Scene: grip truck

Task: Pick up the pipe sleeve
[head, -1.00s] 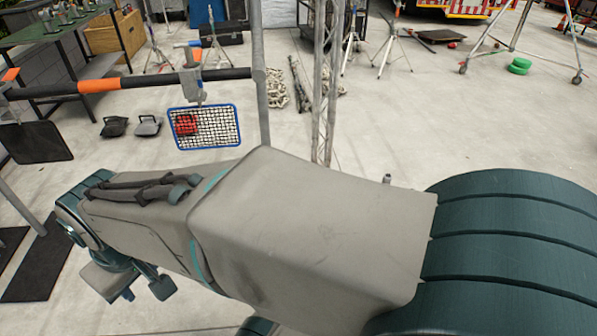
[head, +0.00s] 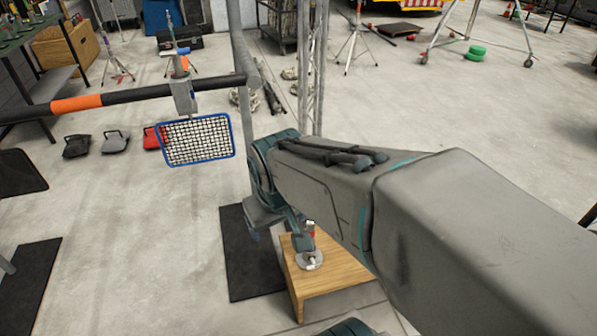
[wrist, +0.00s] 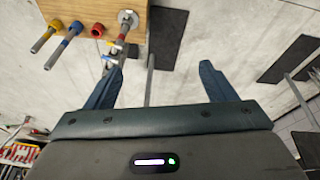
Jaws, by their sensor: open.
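A wooden stand (head: 335,277) shows below my forearm in the head view. A fitting with a round silver base (head: 309,262) and a red band stands on it, partly hidden by my arm. In the wrist view the stand (wrist: 80,10) is at the top left, with several metal fittings on it that have yellow (wrist: 53,28), blue (wrist: 74,29) and red (wrist: 97,31) collars. I cannot tell for sure which is the pipe sleeve. My gripper (wrist: 161,67) is open, with nothing between its fingers. The fittings lie to the left of and beyond the fingers.
A black mat (head: 245,255) lies left of the stand. A horizontal bar (head: 130,95) carries a blue-framed mesh (head: 198,140) left of my arm. A lattice post (head: 312,70) rises behind my arm.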

